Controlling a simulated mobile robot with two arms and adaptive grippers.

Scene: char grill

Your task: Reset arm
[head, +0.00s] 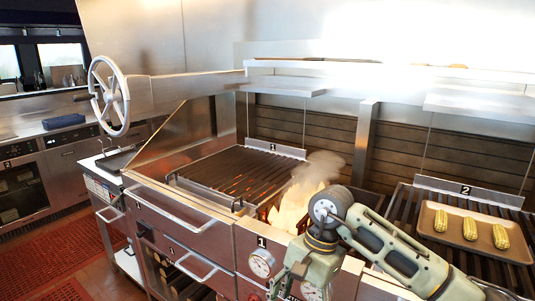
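One of my arms, green and grey, comes in from the lower right and bends at a round joint in front of the grill's front panel. Its last visible links run down to the bottom edge, and no fingertips show. The left gripper is not in view. Grill 1 (235,172) has dark bars with glowing coals beneath, and flames (291,208) and smoke rise at its right side, behind my arm. Grill 2 (404,204) is at the right. A tan tray (483,247) with three corn cobs (470,229) rests on it.
A large handwheel (108,96) stands at the left of the grill. A metal shelf (400,68) runs above the grills. A side stand (117,160) is at the left end. Red perforated floor mats (50,235) and a far counter with ovens (22,188) lie further left.

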